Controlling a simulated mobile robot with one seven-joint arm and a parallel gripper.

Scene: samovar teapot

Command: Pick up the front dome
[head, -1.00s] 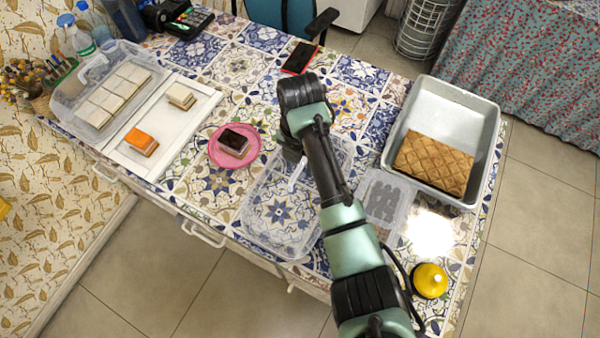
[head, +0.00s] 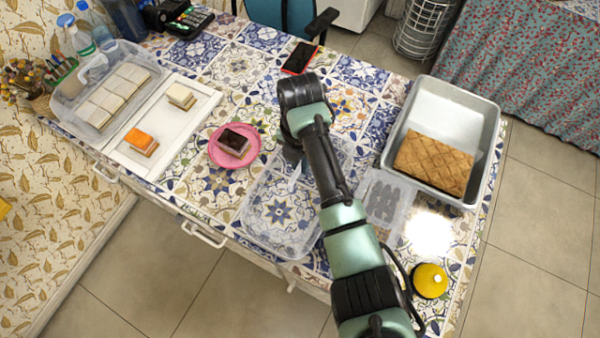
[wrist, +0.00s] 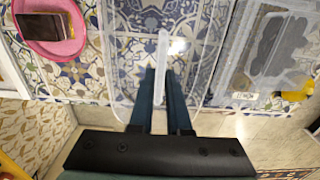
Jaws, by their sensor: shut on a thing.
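The front dome (head: 262,222) is a clear plastic cover on the patterned tile table, near its front edge. It also shows in the wrist view (wrist: 212,62), with a pale bar-shaped handle (wrist: 162,48) along its top. My gripper (head: 292,160) is over the dome's back part, and my forearm hides part of its right side. In the wrist view my gripper's fingers (wrist: 160,75) are close together at the handle, shut on it. The dome looks level; I cannot tell whether it touches the table.
A pink plate (head: 216,158) with a chocolate-topped cake piece (head: 235,141) stands just left. A clear container (head: 384,203) and a yellow knobbed object (head: 430,281) are at right. A metal tray (head: 440,105) holds a cake slab. A white board (head: 160,130) is at left.

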